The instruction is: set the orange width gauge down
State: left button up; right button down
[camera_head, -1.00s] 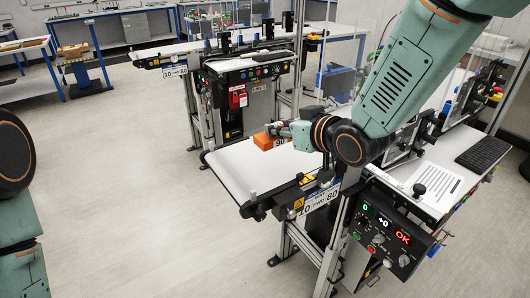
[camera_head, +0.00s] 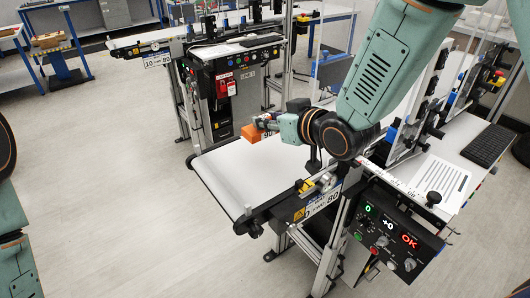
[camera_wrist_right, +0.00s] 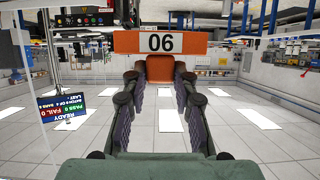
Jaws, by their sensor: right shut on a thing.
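The orange width gauge (camera_head: 252,133) shows in the head view over the far edge of the near belt (camera_head: 240,175). My right gripper (camera_head: 270,121) is shut on it. In the wrist view, the gauge's bar (camera_wrist_right: 128,42) carries a white plate reading "06", upside down for 90. Its orange grip (camera_wrist_right: 160,68) is between the fingertips of my right gripper (camera_wrist_right: 161,80). I cannot tell whether the gauge touches the belt. Only parts of my left arm show at the left edge; its gripper is out of view.
The near belt's white surface is bare in front of the gauge. A control box (camera_head: 388,235) with an "OK" display stands at the front right. A keyboard (camera_head: 487,146) and a printed sheet (camera_head: 440,184) lie to the right. Another conveyor (camera_head: 150,50) stands behind.

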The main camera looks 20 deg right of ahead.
aim_at(266, 134)
jog(key=f, duration=0.3)
jog(key=shift+s+a+f, duration=0.1)
jog(key=shift+s+a, duration=0.2)
jog(key=shift+s, duration=0.1)
jog(key=f, duration=0.4)
jog(key=shift+w+d+f, duration=0.15)
jog(key=shift+d+f, duration=0.1)
jog(key=shift+f, duration=0.05)
jog(key=shift+a+r, duration=0.15)
jog(key=shift+a, duration=0.1)
jog(key=shift+b, duration=0.3)
jog(key=c, duration=1.1)
grip_release()
jog(key=shift+d+f, duration=0.15)
jog(key=shift+f, duration=0.15)
jog(key=shift+o, duration=0.2)
jog(key=shift+r, duration=0.1)
